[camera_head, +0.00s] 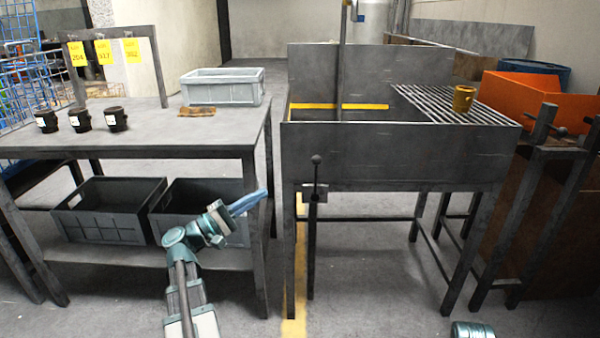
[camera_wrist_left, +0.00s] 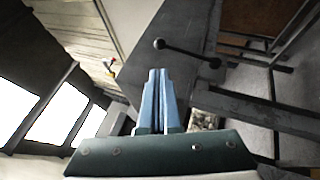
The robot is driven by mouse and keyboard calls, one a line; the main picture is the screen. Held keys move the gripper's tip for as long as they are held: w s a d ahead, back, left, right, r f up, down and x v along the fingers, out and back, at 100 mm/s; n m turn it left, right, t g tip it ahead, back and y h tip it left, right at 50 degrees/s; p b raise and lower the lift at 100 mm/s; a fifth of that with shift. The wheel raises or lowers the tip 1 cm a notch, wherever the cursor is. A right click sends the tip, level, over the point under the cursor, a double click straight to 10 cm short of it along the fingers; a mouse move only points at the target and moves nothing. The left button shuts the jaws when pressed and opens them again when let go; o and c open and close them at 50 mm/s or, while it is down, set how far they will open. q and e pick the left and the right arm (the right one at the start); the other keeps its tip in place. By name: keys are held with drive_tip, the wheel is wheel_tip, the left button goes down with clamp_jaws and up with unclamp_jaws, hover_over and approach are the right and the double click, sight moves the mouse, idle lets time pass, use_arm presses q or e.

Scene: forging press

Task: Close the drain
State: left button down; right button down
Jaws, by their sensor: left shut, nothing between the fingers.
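The drain lever (camera_head: 315,188), a dark rod with a ball knob at its top end, stands upright on the front of the grey metal tank (camera_head: 400,155). My left gripper (camera_head: 263,194) is shut and empty, to the left of the lever and apart from it, with its blue fingers pointing right. In the left wrist view, the closed fingers (camera_wrist_left: 158,75) point up the picture, and the lever (camera_wrist_left: 188,53) with a ball at each end lies beyond them, to the right.
A table (camera_head: 150,128) with several dark cups and a grey crate (camera_head: 222,88) stands left. Two dark bins sit on its lower shelf. A brown cup (camera_head: 463,99) stands on the tank's grate. An orange bin (camera_head: 535,97) is at right.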

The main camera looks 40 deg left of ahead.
use_arm(q)
drive_tip(key=shift+p+x, duration=2.25)
drive_tip(key=shift+x, duration=4.8)
drive_tip(key=w+d+f+m+g+y+p, duration=0.1)
drive_tip(key=w+d+g+p, duration=0.1)
drive_tip(key=p, duration=0.3)
drive_tip(key=w+d+f+m+g+y+p, duration=0.1)
drive_tip(key=w+d+m+g+y+p, duration=0.1)
drive_tip(key=d+g+p, duration=0.1)
drive_tip(key=w+d+f+m+g+y+p, duration=0.1)
drive_tip(key=w+d+m+g+p, duration=0.1)
drive_tip(key=d+p, duration=0.3)
drive_tip(key=shift+w+g+y+p, duration=0.45)
drive_tip(key=shift+g+p, duration=0.25)
drive_tip(key=shift+p, duration=0.3)
drive_tip(key=shift+d, duration=0.2)
